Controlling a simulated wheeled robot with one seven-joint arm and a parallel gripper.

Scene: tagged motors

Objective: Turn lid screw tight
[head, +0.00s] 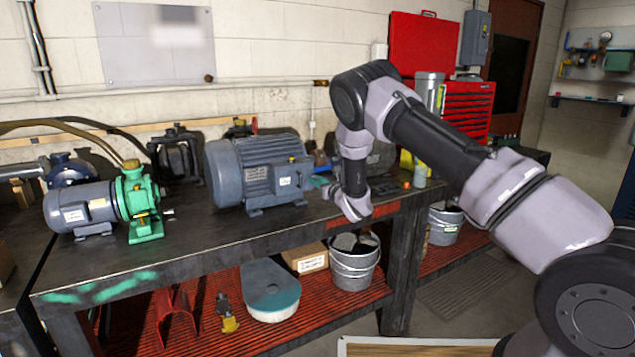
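A large blue-grey motor (228,172) stands on the workbench, left of my arm's end. It has a terminal box (290,181) on its near right side with a pale label. A smaller grey motor (80,208) is joined to a green pump (138,195) at the left end of the bench. Another dark motor is partly hidden behind my arm. My arm's last links hang down over the bench's front edge, right of the large motor.
The workbench (215,238) has bare top in front of the motors. Below it, a red shelf holds a metal bucket (354,264), a cardboard box (305,258) and a round-ended blue-grey thing (270,288). A red tool chest (465,108) stands behind my arm. Open floor lies at right.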

